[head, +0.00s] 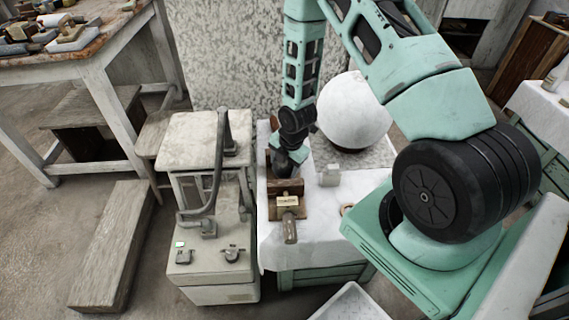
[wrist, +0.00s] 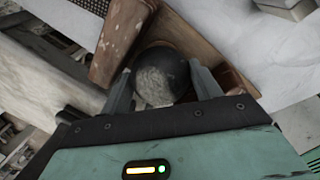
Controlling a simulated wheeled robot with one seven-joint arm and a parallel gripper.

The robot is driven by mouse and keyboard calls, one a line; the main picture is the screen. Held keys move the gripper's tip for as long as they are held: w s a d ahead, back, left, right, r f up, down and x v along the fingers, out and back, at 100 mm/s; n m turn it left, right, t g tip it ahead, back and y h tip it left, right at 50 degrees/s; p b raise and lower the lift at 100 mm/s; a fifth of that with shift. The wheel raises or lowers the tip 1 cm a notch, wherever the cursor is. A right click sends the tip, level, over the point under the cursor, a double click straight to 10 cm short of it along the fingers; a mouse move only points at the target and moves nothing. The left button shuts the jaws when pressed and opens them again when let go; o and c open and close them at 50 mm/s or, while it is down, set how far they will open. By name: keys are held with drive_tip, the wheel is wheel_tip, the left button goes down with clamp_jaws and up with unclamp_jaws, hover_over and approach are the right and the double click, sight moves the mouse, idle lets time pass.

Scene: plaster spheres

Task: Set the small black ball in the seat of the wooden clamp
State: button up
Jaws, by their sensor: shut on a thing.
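The small black ball (wrist: 160,76) is between the two fingers of my gripper (wrist: 163,88) in the wrist view. It looks dark with a grey, dusty face, and a finger presses on each side. The wooden clamp (wrist: 205,42) lies right behind and around the ball, with a brown wooden jaw (wrist: 118,42) at upper left. In the head view the wooden clamp (head: 285,187) stands on the white-covered table, its handle toward the front. My gripper reaches down at its back side. The ball's underside and the clamp's seat are hidden, so I cannot tell whether they touch.
A large white sphere (head: 353,110) stands at the back of the white-covered table (head: 330,210). A small pale block (head: 329,175) and a ring (head: 346,209) lie right of the clamp. A grey machine with a bent pipe (head: 216,175) stands close on the left.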

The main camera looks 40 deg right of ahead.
drive_tip(key=shift+f, duration=0.2)
drive_tip(key=o, duration=1.4)
drive_tip(key=shift+r, duration=0.1)
drive_tip(key=shift+o, duration=0.2)
drive_tip(key=shift+w, duration=0.1)
drive_tip(key=shift+w+r, duration=0.1)
drive_tip(key=shift+w+d+r+p, duration=0.1)
drive_tip(key=shift+r+p, duration=1)
drive_tip(key=shift+r, duration=0.35)
drive_tip(key=shift+s+r+p, duration=0.2)
drive_tip(key=shift+r+p, duration=0.25)
drive_tip(key=shift+r, duration=0.05)
drive_tip(key=shift+s+f, duration=0.1)
